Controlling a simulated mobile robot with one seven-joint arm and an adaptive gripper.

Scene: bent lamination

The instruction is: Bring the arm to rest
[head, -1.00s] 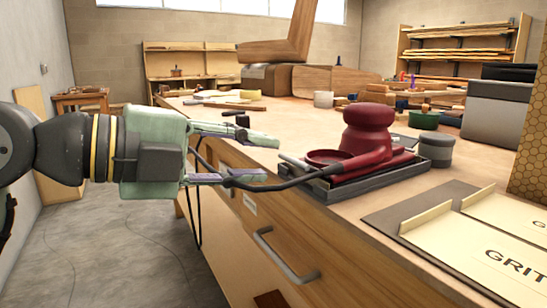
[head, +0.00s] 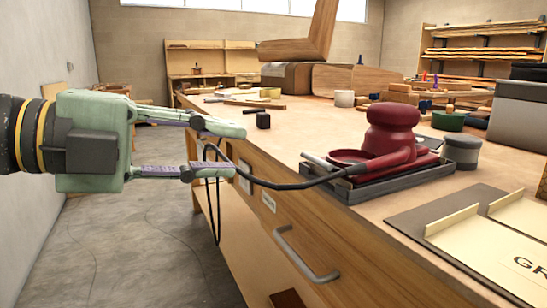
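My gripper (head: 238,151) is at the left in the head view, in front of the workbench's drawer side. Its two fingers point right and are spread apart, with nothing held between them. A red sander (head: 393,135) sits in a dark tray (head: 400,182) on the bench, to the right of the fingers and apart from them. The sander's black cord (head: 285,186) runs left from the tray, and its loop hangs by the fingertips. I cannot tell whether the cord touches the fingers.
The wooden workbench (head: 300,115) fills the middle and right. A grey round container (head: 462,150) stands beside the tray. A board with grit lettering (head: 490,235) lies at the front right. A drawer handle (head: 300,255) juts from the bench front. Open floor (head: 130,240) lies at the left.

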